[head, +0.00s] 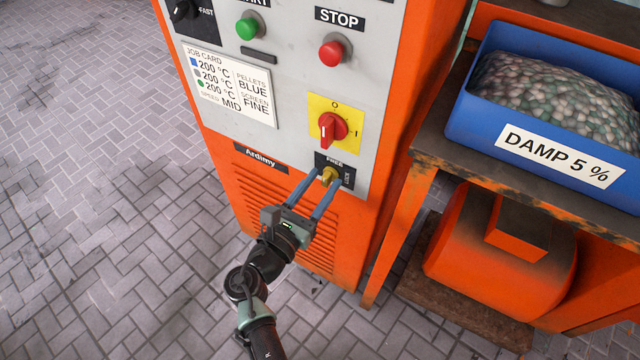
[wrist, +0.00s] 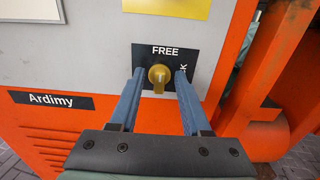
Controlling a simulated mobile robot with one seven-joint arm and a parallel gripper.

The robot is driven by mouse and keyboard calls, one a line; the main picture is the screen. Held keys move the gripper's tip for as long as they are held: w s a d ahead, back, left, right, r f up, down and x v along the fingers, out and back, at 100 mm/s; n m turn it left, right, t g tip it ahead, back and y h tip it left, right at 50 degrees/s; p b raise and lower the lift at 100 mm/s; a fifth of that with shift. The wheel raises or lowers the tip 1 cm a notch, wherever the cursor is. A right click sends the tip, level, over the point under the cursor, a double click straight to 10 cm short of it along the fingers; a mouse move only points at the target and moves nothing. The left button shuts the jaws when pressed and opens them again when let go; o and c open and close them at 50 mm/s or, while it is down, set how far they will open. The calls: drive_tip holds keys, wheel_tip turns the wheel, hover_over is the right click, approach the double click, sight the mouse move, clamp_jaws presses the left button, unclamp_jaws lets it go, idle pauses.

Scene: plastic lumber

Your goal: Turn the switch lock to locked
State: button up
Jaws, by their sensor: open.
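The switch lock (head: 329,175) is a brass-coloured knob on a black plate, low on the grey panel of the orange machine. In the wrist view the knob (wrist: 159,76) has its grip pointing straight up and down, below the word FREE. The second word, at the plate's right, is partly hidden by a finger; it ends in K. My gripper (head: 321,196) is open, with one blue finger on each side of the knob. In the wrist view the fingertips (wrist: 159,72) stand left and right of it, with gaps visible.
Above the lock is a red rotary switch (head: 331,128) on a yellow plate. Higher are a red STOP button (head: 332,53) and a green button (head: 248,28). A bench with a blue DAMP 5 % bin (head: 480,135) stands at the right. Paved floor (head: 90,200) at the left is clear.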

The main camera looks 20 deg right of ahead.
clamp_jaws()
drive_tip(key=shift+m, duration=0.4)
drive_tip(key=m+b, duration=0.1)
drive_tip(key=m, duration=0.1)
drive_tip(key=m+b, duration=0.1)
drive_tip(key=shift+s+f+m, duration=0.15)
drive_tip(key=shift+f+m, duration=0.05)
drive_tip(key=shift+m, duration=0.2)
drive_tip(key=m+b, duration=0.1)
drive_tip(key=m, duration=0.1)
drive_tip(key=m+b, duration=0.1)
drive_tip(key=m, duration=0.1)
drive_tip(key=shift+s+d+f, duration=0.1)
drive_tip(key=shift+d+f, duration=0.05)
drive_tip(key=m+b, duration=0.3)
drive_tip(key=m, duration=0.2)
drive_tip(key=shift+f+b, duration=0.15)
drive_tip(key=shift+b, duration=0.15)
drive_tip(key=m+b, duration=0.3)
drive_tip(key=m, duration=0.1)
drive_tip(key=shift+s, duration=0.1)
drive_tip(key=shift+m, duration=0.3)
